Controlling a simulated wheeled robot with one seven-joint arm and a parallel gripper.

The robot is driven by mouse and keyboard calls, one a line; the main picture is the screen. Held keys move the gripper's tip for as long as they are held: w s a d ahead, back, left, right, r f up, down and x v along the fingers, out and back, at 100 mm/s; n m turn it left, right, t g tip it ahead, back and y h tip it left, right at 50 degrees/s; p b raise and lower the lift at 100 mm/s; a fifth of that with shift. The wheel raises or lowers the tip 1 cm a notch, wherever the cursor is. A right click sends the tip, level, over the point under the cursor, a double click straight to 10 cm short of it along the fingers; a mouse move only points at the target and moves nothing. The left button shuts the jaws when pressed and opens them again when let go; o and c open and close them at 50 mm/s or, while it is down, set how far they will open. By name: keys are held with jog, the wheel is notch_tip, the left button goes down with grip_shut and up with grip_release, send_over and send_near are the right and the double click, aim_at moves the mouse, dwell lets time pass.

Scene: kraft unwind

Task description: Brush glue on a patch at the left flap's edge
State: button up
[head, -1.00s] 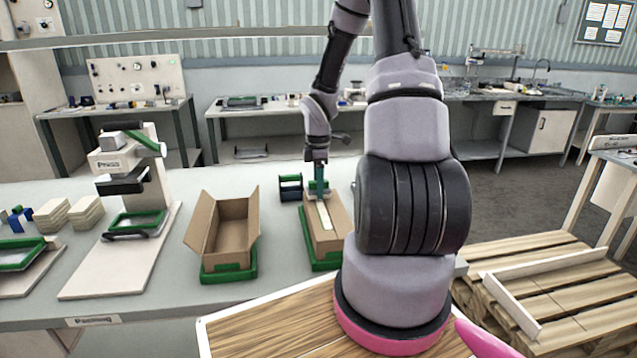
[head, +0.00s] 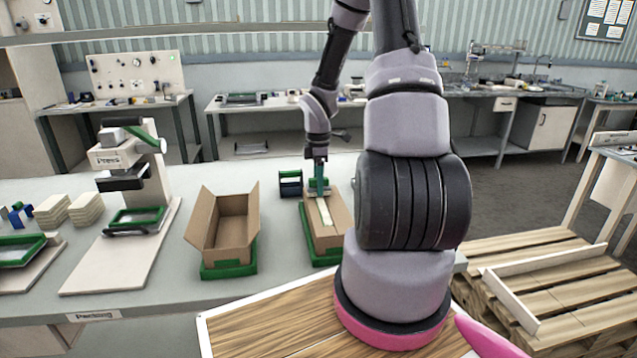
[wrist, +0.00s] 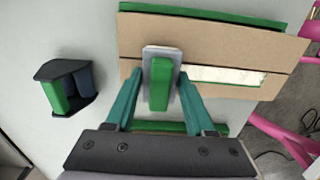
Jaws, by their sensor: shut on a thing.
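My gripper (wrist: 160,76) is shut on the glue brush (wrist: 160,84), a green grip with a flat grey plate. It also shows in the head view, where my gripper (head: 318,190) points down at the far end of the right-hand cardboard box (head: 326,236). The box's top flaps (wrist: 215,50) are folded inward. A cream strip (wrist: 228,75) runs along the seam between them; I cannot tell whether it is glue or the inside showing. The brush is over this seam, at one end of the strip. Its underside is hidden, so contact is unclear.
A dark holder with a green side (wrist: 68,88) stands beside the box. An open cardboard box (head: 232,230) sits in a green tray (head: 228,271) to the left. A press (head: 128,160) stands further left. Bare bench lies between the press board and the open box.

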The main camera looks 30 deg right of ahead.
jog(key=shift+f, duration=0.25)
jog(key=shift+s+a, duration=0.1)
jog(key=shift+s, duration=0.3)
dwell(0.8)
jog(key=shift+w+f, duration=0.1)
jog(key=shift+w, duration=0.15)
jog(key=shift+c, duration=0.6)
jog(key=shift+w, duration=0.2)
jog(key=shift+r, duration=3.1)
